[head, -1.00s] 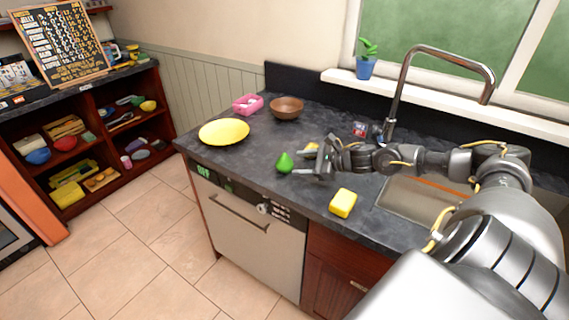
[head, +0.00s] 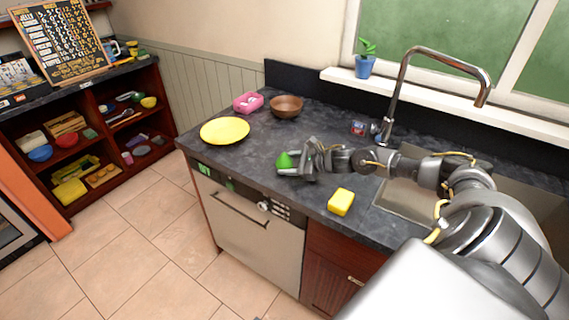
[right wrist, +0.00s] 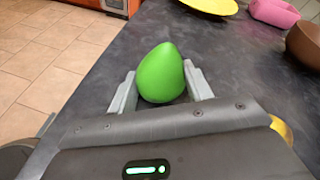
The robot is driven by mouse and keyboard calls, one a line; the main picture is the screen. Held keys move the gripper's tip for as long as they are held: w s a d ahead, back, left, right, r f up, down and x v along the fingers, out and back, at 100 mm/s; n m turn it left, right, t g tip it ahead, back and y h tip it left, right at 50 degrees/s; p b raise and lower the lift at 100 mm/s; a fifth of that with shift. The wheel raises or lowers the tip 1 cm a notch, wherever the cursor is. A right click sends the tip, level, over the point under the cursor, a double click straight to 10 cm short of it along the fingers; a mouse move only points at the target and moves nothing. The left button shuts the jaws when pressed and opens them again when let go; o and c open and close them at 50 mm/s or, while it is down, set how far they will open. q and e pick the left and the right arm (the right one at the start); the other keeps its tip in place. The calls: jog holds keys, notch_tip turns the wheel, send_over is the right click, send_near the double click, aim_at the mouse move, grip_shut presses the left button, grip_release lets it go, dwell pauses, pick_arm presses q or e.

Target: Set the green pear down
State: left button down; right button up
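The green pear (head: 284,160) is upright at the counter's front part, with its base partly hidden by my right gripper (head: 287,165) in the head view. In the right wrist view the pear (right wrist: 161,74) is between the two grey fingers of my right gripper (right wrist: 161,88). The fingers are close against its left and right sides, so the gripper looks shut on it. The pear is at or very near the counter top (head: 240,170); a small gap beneath it cannot be told. My left gripper is not in view.
A yellow plate (head: 225,130) lies left of the pear. A pink container (head: 248,102) and a brown bowl (head: 286,107) stand behind. A yellow sponge (head: 341,202) lies near the front edge. The sink (head: 405,200) and faucet (head: 395,100) are right. Counter between plate and pear is clear.

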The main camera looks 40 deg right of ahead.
jog(key=shift+c, duration=1.1)
